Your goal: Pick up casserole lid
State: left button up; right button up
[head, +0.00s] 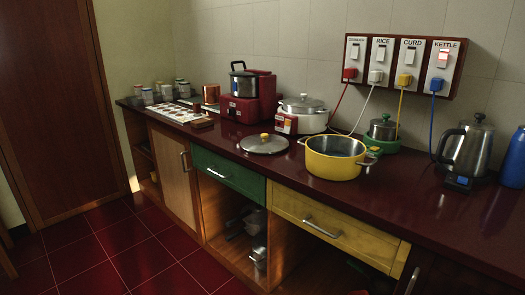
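A round silver lid (264,145) with a yellow knob lies flat on the dark red counter (235,160), knob up. The open yellow casserole (334,162) with two side handles stands just right of it, a small gap apart, and its inside looks empty. Another silver lid (303,104) sits on a white pot (302,120) behind them. Neither of my grippers can be made out in the head view.
A red cooker with a pot (245,85) and a tray of small items (176,112) stand left. A steel kettle (468,148) and blue bottle (514,160) stand right. Cords hang from wall switches (402,65). Green (228,172) and yellow (332,222) drawers are below.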

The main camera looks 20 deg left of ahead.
aim_at(264, 143)
jog(key=u, duration=3.7)
jog(key=i, duration=0.1)
jog(key=z, duration=2.2)
jog(key=i, duration=0.85)
jog(key=z, duration=0.55)
jog(key=i, duration=0.85)
jog(key=z, duration=0.75)
